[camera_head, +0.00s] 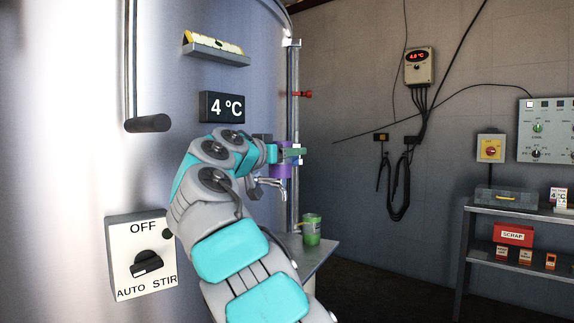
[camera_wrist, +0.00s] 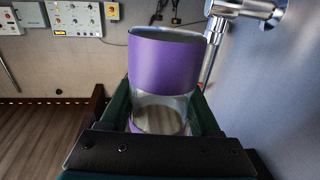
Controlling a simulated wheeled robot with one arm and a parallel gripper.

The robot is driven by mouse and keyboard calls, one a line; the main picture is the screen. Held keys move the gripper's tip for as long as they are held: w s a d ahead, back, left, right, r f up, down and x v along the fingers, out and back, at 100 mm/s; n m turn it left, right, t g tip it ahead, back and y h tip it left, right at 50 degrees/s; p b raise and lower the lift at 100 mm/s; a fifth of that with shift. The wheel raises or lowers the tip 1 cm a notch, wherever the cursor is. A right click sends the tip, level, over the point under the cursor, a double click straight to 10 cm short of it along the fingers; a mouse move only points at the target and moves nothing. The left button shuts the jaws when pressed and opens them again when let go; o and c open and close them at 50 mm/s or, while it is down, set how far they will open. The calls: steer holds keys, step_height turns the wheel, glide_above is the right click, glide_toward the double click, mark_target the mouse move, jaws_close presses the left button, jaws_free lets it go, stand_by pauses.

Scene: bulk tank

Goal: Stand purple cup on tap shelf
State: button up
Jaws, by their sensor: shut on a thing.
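The purple cup (camera_wrist: 165,65) fills the middle of the wrist view, with a wide purple band above a clear lower part. Its open rim faces up and it looks roughly upright. My gripper (camera_wrist: 162,112) is shut on it, a dark green finger on each side. In the head view a bit of the purple cup (camera_head: 281,172) shows at my gripper (camera_head: 292,153), close to the metal tap (camera_head: 272,184). The tap also shows behind the cup in the wrist view (camera_wrist: 245,12). The grey tap shelf (camera_head: 318,254) is lower, partly hidden by my arm.
A green cup (camera_head: 311,230) stands on the tap shelf. The steel tank (camera_head: 70,120) is close on the left, with a stir switch (camera_head: 142,255) and a small ledge (camera_head: 215,50). A bench (camera_head: 520,220) stands at the right; the floor between is clear.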

steer(key=shift+w+r+p, duration=0.1)
steer(key=shift+r+p, duration=1.6)
steer(key=shift+r, duration=0.9)
